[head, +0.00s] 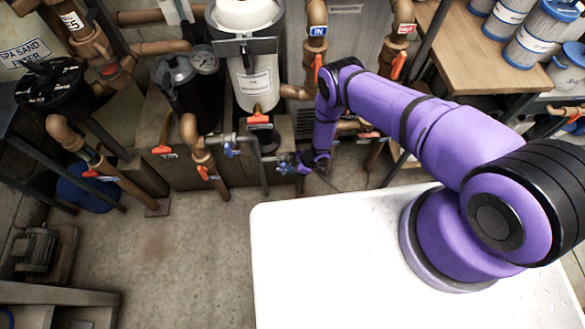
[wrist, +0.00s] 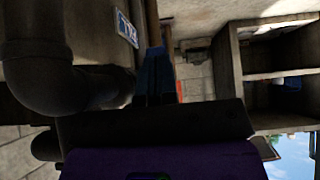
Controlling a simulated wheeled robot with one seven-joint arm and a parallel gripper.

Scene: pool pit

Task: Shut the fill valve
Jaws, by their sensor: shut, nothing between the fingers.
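Neither label can be read, so I cannot tell which is the fill valve. My gripper (head: 303,163) is shut and empty, low in front of the pipework; its fingertips are small there. Whether the gripper touches the handle is unclear.
Red-handled valves, such as one (head: 260,120) under the white canister (head: 254,82), crowd nearby. Brown pipes (head: 190,130) stand left of the arm. A wooden table (head: 465,45) with filter cartridges is at the right. Floor (head: 185,245) is clear at lower left.

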